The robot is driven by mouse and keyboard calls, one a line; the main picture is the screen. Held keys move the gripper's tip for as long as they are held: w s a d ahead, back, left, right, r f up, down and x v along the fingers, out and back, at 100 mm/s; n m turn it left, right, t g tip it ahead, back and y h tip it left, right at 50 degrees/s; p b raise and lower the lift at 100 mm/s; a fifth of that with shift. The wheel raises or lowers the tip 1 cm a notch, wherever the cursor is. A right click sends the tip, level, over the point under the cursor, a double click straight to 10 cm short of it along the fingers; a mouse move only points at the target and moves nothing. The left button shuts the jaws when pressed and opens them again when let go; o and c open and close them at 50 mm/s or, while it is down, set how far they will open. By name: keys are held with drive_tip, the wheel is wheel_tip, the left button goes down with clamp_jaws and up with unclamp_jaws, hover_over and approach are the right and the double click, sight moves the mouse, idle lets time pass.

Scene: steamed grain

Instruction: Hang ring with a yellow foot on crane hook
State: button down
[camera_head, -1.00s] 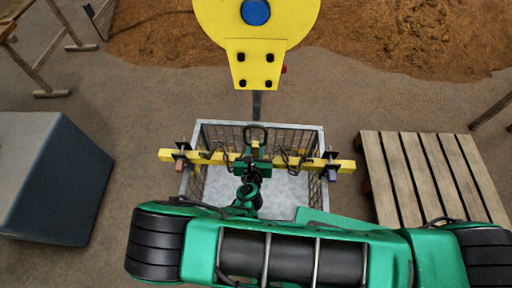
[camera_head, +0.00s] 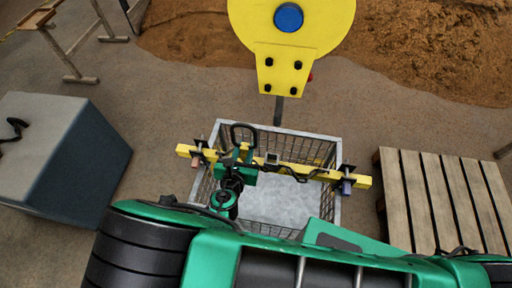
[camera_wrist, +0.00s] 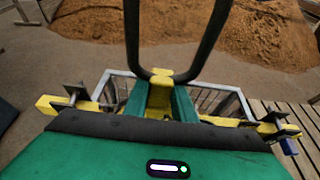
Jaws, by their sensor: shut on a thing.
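A black ring (camera_head: 243,125) stands upright in my gripper (camera_head: 240,160), its loop above the fingers. In the wrist view the ring's yellow foot (camera_wrist: 160,76) sits between the two green fingers, which are shut on it. A yellow crane block (camera_head: 280,63) with a blue centre hangs at the top of the head view. The dark crane hook (camera_head: 278,110) hangs below it, seen nearly edge-on, so its curve is hard to make out. In the head view the ring is below and left of the hook, apart from it. The hook does not show in the wrist view.
A yellow beam (camera_head: 326,174) with chains spans a wire crate (camera_head: 318,137) behind my gripper. A wooden pallet (camera_head: 436,190) lies at right. A grey-blue box (camera_head: 60,140) stands at left. A sand heap (camera_head: 425,50) lies behind.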

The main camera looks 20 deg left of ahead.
sight(242, 145)
drive_tip(key=shift+s+a+r, duration=0.3)
drive_tip(key=shift+a+r, duration=0.1)
drive_tip(key=shift+r, duration=2.2)
